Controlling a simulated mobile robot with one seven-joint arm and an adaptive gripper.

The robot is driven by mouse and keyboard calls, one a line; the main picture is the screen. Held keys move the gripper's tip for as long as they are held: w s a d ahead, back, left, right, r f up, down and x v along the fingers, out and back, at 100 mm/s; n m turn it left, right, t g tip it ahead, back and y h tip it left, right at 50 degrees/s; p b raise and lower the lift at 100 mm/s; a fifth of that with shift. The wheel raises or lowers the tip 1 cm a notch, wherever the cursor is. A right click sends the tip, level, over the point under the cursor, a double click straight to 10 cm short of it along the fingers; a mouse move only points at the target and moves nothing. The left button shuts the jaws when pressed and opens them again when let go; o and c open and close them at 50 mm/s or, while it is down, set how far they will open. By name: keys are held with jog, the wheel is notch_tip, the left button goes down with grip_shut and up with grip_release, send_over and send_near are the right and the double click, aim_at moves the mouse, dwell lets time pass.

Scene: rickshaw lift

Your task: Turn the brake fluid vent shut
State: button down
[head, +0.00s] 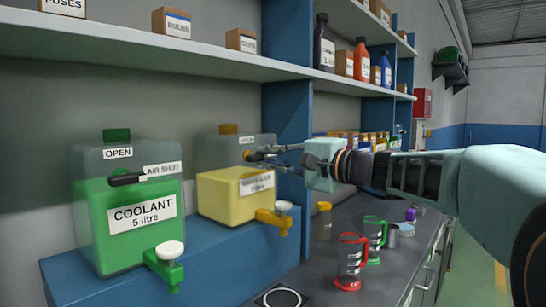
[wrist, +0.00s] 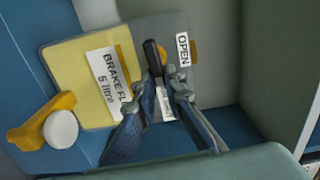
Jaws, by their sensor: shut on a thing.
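The brake fluid tank (head: 235,200) is a clear box part-filled with yellow, labelled BRAKE FLUID; it also shows in the wrist view (wrist: 85,78). Its vent is a black lever (wrist: 152,58) on the tank's face. The lever runs toward the AIR SHUT label, which my fingers partly cover. The OPEN label (wrist: 183,49) is to the side, by the yellow cap. My gripper (head: 258,153) reaches the vent from the right. In the wrist view my fingers (wrist: 165,80) are shut around the lever's lower end, with a narrow gap between them.
A green coolant tank (head: 128,225) stands to the left, its black lever toward AIR SHUT. A yellow tap (head: 275,219) sticks out below the brake fluid tank. Red and green jugs stand on the counter to the right. A shelf (head: 200,55) runs above, with a blue post behind my gripper.

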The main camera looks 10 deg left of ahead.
jog(key=shift+f+m, duration=0.1)
jog(key=shift+m, duration=0.4)
jog(key=c, duration=2)
grip_release()
jog(key=v, duration=1.2)
